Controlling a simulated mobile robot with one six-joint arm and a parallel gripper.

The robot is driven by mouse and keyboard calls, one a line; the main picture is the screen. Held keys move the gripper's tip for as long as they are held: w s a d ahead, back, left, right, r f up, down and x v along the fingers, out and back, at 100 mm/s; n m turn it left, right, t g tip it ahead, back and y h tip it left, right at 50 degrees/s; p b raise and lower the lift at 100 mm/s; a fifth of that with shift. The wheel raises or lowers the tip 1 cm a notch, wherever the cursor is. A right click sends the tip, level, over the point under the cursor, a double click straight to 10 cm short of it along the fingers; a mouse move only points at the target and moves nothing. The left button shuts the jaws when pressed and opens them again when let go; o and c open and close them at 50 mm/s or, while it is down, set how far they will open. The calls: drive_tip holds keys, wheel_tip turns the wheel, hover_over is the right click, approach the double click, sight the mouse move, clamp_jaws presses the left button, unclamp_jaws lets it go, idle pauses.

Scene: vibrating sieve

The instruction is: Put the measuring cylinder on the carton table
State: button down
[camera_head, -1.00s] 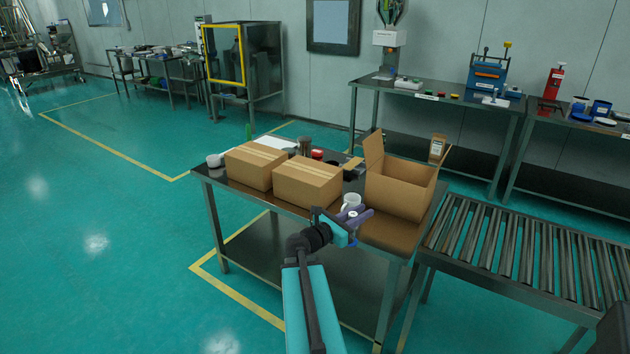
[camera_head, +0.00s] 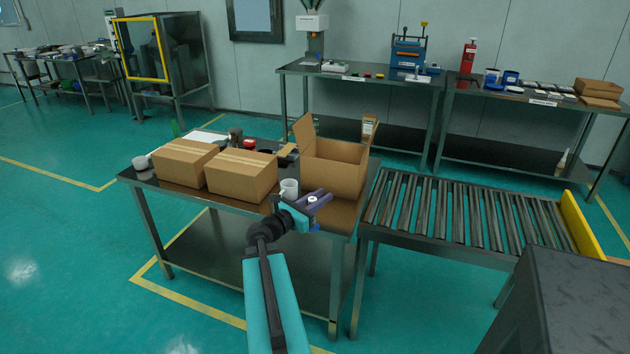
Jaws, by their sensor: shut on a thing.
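The carton table (camera_head: 140,178) is a dark metal-topped table with closed brown cartons and an open carton on it. My gripper (camera_head: 314,200) is over the table's front edge, below the open carton in the picture. Its purple jaws are shut on a small, mostly hidden thing, which looks like the measuring cylinder (camera_head: 311,199). A whitish top shows between the jaws and a bit of blue shows below them. Whether it touches the tabletop cannot be told.
A white mug (camera_head: 289,188) stands just left of my gripper. Two closed cartons (camera_head: 241,174) and the open carton (camera_head: 335,172) fill much of the top. A roller conveyor (camera_head: 440,215) adjoins on the right. Some bare tabletop shows near the front right corner.

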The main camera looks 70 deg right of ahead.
drive_tip(key=w+d+f+p+x, duration=0.1)
drive_tip(key=w+p+x, duration=0.1)
drive_tip(key=x, duration=1.3)
drive_tip(key=shift+w+d+f+p, duration=0.2)
drive_tip(key=shift+w+p, duration=0.2)
drive_tip(key=shift+w, duration=0.1)
drive_tip(key=shift+f+p, duration=0.4)
drive_tip(key=shift+f, duration=1.35)
drive_tip(key=shift+f, duration=0.2)
drive_tip(key=c, duration=1.6)
unclamp_jaws()
drive_tip(key=shift+o, duration=0.2)
drive_tip(key=shift+a+r, duration=0.1)
drive_tip(key=shift+r, duration=0.1)
drive_tip(key=b+v, duration=0.2)
drive_tip(key=v, duration=1)
